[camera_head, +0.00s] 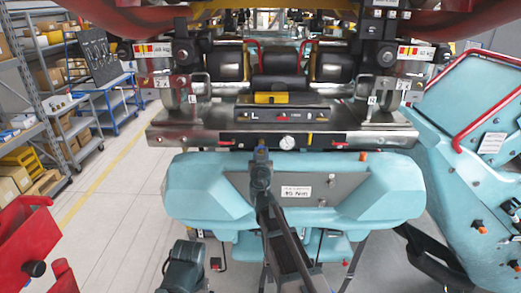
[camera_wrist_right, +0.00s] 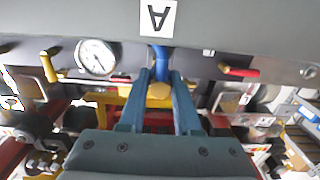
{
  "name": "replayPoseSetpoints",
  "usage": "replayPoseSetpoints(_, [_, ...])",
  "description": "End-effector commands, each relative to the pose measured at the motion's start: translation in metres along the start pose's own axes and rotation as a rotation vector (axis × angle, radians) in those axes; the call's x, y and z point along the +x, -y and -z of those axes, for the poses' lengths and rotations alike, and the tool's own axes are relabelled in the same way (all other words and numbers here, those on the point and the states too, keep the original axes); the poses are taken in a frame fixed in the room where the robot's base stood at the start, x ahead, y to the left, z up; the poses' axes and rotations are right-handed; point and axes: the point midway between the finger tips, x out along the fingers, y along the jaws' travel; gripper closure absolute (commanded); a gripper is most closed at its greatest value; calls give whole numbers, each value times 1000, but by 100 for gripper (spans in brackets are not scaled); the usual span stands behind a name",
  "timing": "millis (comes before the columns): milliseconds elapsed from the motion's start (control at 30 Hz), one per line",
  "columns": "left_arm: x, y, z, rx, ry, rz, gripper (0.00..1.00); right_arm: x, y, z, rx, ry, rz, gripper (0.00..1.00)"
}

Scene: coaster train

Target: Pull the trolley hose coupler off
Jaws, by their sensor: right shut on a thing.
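My right gripper (camera_head: 262,160) reaches up to the dark panel (camera_head: 235,137) under the train's front. In the right wrist view the fingers of my right gripper (camera_wrist_right: 159,92) are shut on the brass-coloured hose coupler (camera_wrist_right: 160,90). A blue part (camera_wrist_right: 162,62) runs from the coupler to the panel, below an upside-down "A" label (camera_wrist_right: 158,18). The blue part also shows small at the gripper's tip in the head view (camera_head: 262,148). Whether the coupler is seated or apart from its fitting is hidden.
A light-blue body (camera_head: 375,195) stands below the panel. Shelves (camera_head: 75,135) and a red cart (camera_head: 28,240) are at left.

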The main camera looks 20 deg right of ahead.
Motion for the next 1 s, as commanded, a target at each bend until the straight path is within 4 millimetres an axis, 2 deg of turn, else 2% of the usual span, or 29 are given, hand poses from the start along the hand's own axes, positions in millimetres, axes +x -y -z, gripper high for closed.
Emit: replayPoseSetpoints(1000, [0, 0, 0, 0, 0, 0, 0, -8, 0, 0, 0, 0, 0, 100])
